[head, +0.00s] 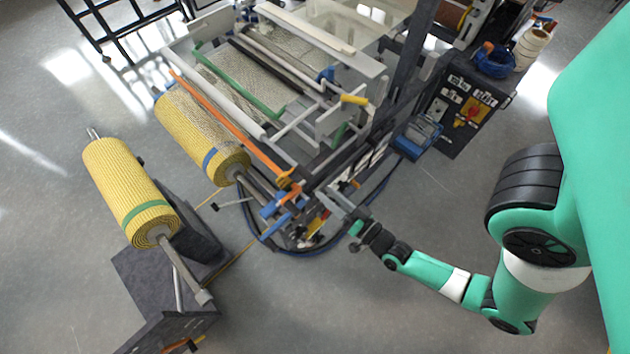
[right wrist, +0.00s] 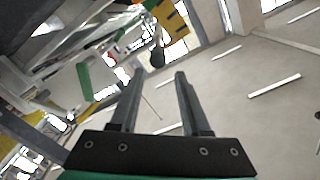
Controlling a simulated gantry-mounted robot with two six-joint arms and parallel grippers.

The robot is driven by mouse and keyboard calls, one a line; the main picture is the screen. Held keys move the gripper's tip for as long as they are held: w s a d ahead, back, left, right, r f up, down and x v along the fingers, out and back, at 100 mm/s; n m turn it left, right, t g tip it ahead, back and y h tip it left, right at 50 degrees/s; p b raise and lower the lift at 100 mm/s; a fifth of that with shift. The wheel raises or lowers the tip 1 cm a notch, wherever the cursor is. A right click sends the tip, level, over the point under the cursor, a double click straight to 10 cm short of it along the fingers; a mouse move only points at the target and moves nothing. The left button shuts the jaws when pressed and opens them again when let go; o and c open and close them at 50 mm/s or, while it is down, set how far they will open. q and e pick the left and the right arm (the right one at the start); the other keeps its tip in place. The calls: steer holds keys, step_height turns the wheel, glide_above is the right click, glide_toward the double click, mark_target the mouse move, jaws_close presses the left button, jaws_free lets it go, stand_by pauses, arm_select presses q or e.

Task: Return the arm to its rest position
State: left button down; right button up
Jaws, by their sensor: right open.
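My right arm comes in from the right of the head view, green with white and black joints. Its right gripper (head: 338,200) reaches to the near right corner of the lamination machine (head: 290,70). In the right wrist view the two dark fingers of the right gripper (right wrist: 160,85) stand apart with nothing between them; bare floor shows past them. In the head view I cannot tell if the fingertips touch the machine's frame. My left gripper is not in view.
A yellow mesh roll (head: 202,135) is on the machine's front. Another yellow roll (head: 130,190) rests on a dark stand (head: 190,250) at left. The floor (head: 400,320) below the arm is clear.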

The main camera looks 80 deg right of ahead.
steer(key=shift+s+a, duration=0.3)
steer(key=shift+s, duration=0.3)
